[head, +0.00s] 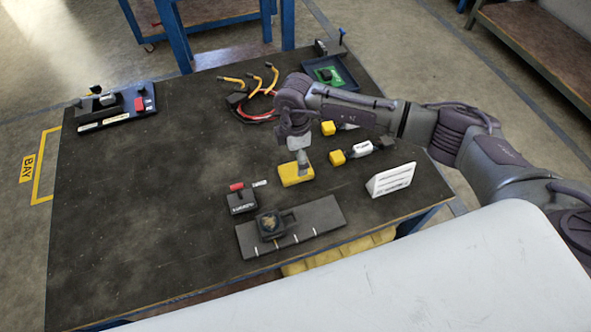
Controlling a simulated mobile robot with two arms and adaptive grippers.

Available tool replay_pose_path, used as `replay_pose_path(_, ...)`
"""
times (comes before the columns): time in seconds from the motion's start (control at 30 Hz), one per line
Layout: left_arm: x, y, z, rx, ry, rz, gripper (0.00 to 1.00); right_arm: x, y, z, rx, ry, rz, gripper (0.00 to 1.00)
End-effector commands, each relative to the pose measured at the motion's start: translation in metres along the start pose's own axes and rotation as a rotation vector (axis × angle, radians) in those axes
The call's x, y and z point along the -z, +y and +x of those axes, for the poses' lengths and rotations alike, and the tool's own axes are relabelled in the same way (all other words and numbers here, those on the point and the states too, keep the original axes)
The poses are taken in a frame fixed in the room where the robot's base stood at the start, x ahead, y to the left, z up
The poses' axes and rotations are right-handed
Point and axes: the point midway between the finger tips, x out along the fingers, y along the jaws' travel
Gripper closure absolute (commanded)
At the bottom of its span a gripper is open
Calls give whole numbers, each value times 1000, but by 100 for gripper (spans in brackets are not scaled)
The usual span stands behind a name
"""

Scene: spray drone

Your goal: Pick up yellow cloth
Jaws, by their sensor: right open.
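The gripper hides a small part of the cloth. My left gripper is not in view.
Cables (262,92) and a tray (343,76) lie behind. The table's left half (130,200) is mostly clear.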

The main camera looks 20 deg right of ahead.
Motion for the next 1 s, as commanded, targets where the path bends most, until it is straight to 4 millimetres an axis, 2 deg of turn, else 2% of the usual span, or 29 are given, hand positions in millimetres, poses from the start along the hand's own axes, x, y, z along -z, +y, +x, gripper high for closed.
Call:
replay_pose_path(0.13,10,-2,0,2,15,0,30,1,0,13,0,2,-2,8)
replay_pose_path(0.27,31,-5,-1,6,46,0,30,0,0,23,1,2,-2,8)
replay_pose_path(0.37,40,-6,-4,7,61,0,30,-1,0,38,2,0,0,8)
replay_pose_path(0.5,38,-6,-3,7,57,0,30,-1,1,58,0,2,-2,8)
replay_pose_path(0.6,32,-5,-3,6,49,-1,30,-1,1,66,0,3,-2,8)
replay_pose_path(0.83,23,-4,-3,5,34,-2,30,-1,1,67,-1,3,-2,8)
replay_pose_path(0.87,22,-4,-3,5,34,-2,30,-1,1,67,-1,3,-2,12)
replay_pose_path(1.0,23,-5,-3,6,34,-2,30,-1,1,67,-1,3,-2,35)
